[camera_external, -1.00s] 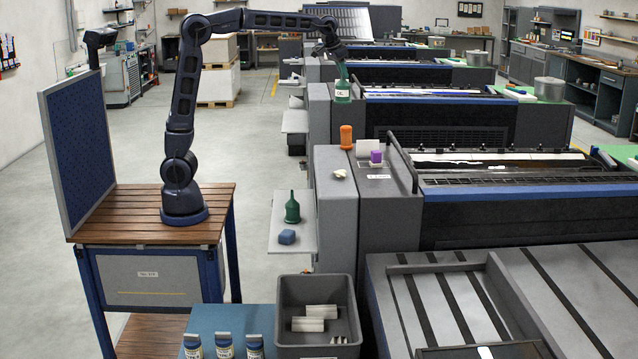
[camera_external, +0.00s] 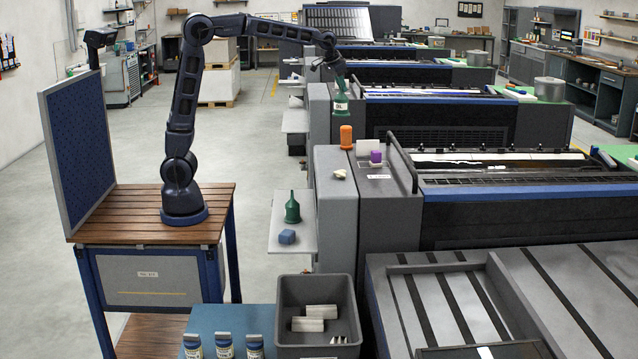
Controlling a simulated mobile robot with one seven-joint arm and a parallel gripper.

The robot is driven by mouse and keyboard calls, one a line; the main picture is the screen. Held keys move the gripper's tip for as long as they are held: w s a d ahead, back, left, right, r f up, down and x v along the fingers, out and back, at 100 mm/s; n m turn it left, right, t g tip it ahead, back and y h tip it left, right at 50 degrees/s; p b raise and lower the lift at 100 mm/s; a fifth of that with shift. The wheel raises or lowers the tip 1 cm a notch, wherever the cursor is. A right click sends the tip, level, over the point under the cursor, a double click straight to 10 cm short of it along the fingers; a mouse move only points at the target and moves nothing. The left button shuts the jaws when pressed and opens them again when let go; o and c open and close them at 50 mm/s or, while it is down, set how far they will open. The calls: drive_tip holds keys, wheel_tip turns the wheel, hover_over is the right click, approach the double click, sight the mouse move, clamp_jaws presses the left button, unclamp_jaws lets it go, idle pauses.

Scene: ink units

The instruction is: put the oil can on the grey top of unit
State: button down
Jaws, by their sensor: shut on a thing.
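The oil can (camera_external: 341,103) is green with a white label and a thin spout pointing up. My gripper (camera_external: 339,78) is small in the picture and shut on the can's upper part, holding it roughly upright. In the picture the can is in front of the second unit's left end, above the grey top (camera_external: 334,160) of the nearest unit. Its base shows above the orange object, and I see no contact with that top. The gripper's fingers are too small to make out clearly.
On or beside the nearest grey top are an orange object (camera_external: 346,137), a white block, a purple object (camera_external: 376,157) and a pale lump (camera_external: 340,174). A dark green spouted bottle (camera_external: 292,208) and a blue block (camera_external: 287,237) sit on the side shelf (camera_external: 300,247).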

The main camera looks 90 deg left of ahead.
wheel_tip(320, 180, down, 19)
idle(0.6)
drive_tip(key=shift+f, duration=0.15)
drive_tip(key=c, duration=1.4)
unclamp_jaws()
drive_tip(key=shift+c, duration=0.2)
